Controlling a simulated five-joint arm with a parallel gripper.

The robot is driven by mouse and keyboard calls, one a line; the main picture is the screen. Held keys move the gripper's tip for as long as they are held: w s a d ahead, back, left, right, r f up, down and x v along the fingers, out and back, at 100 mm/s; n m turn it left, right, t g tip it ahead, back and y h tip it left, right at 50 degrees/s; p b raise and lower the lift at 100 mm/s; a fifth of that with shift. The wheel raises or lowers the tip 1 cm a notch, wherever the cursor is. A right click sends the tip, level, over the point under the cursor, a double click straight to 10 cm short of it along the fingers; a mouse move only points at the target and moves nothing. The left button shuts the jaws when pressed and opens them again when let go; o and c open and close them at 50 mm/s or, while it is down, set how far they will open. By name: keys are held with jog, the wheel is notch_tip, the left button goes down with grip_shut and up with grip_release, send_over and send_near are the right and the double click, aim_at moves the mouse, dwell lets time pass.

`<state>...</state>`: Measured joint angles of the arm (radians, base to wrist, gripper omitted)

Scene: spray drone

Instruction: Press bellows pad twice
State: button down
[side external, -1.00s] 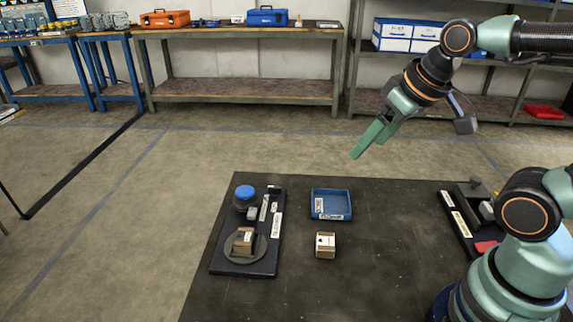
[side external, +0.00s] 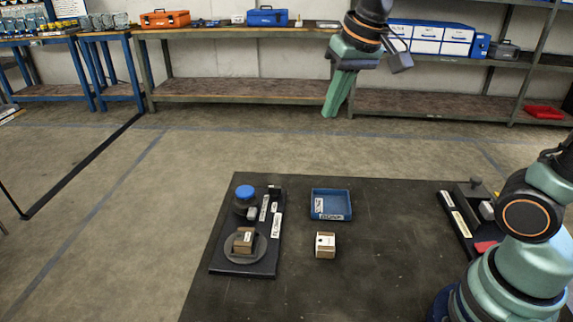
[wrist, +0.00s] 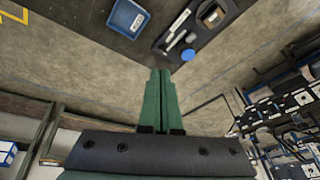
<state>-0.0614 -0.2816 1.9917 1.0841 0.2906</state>
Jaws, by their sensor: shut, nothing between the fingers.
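The likely bellows pad is the blue round cap (side external: 245,192) on a dark body at the back left of a black board (side external: 228,268). It also shows in the wrist view (wrist: 188,55). A grey disc (side external: 232,256) with a brown box (side external: 244,238) on it is at the board's front. My gripper (side external: 330,112) is shut and empty, high above the table's back edge, up and right of the blue cap in the side view. In the wrist view my gripper (wrist: 160,72) points toward the board, apart from it.
A blue tray (side external: 331,216) and a small brown-white box (side external: 325,245) are right of the board. A black fixture with a red part (side external: 485,247) stands at the table's right. The table (side external: 380,275) is otherwise mostly clear. Shelves and benches (side external: 240,90) stand behind.

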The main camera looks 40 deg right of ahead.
jog(key=w+a+m+g, duration=0.2)
jog(key=w+a+m, duration=0.15)
jog(key=w, duration=0.65)
jog(key=m+g, duration=0.2)
jog(key=m, duration=0.1)
send_over(245, 191)
notch_tip(245, 191, down, 9)
jog(key=shift+r, duration=0.2)
notch_tip(245, 191, down, 14)
jog(key=shift+f, duration=0.1)
